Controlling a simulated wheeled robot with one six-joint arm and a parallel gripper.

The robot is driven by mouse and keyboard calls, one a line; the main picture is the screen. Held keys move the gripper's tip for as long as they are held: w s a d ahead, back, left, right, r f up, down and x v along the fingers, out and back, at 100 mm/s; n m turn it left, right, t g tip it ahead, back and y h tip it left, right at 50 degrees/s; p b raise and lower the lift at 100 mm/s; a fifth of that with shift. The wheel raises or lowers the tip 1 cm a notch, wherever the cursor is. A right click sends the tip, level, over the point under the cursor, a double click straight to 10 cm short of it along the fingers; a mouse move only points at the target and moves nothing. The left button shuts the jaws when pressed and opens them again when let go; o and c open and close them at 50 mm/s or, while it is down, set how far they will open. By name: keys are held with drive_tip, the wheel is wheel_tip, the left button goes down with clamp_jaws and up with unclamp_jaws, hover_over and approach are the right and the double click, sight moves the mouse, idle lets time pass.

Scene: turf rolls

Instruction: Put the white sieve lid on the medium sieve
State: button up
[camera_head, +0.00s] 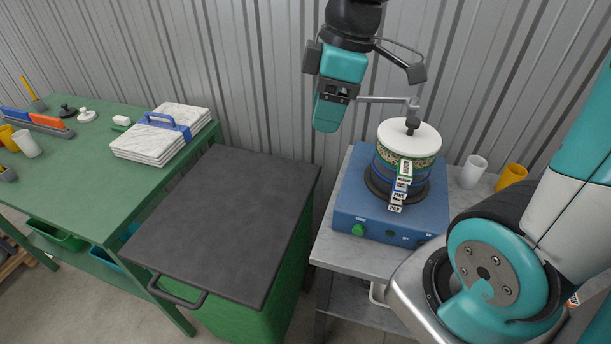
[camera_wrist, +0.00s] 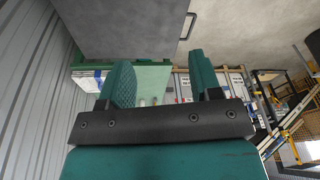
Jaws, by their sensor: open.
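The white sieve lid (camera_head: 409,138) appears as a white round cover with a dark knob, lying flat on top of a stack of sieves (camera_head: 404,168) on the blue shaker (camera_head: 352,205). The stack carries several small labels, too small to tell surely which sieve is the medium one. My gripper (camera_head: 327,118) hangs left of the stack, higher than the shaker and apart from the lid. In the wrist view my gripper (camera_wrist: 162,78) has its two fingers spread with nothing between them.
A green cart (camera_head: 235,200) with a bare dark top stands in the middle. A white cup (camera_head: 473,172) and yellow cup (camera_head: 512,178) stand right of the shaker.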

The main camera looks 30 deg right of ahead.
drive_tip(key=s+a+m+g+y, duration=0.1)
drive_tip(key=s+a+m, duration=0.3)
drive_tip(key=s+a, duration=0.7)
drive_tip(key=shift+s+f+y, duration=0.15)
drive_tip(key=shift+s+y, duration=0.25)
drive_tip(key=shift+y, duration=0.1)
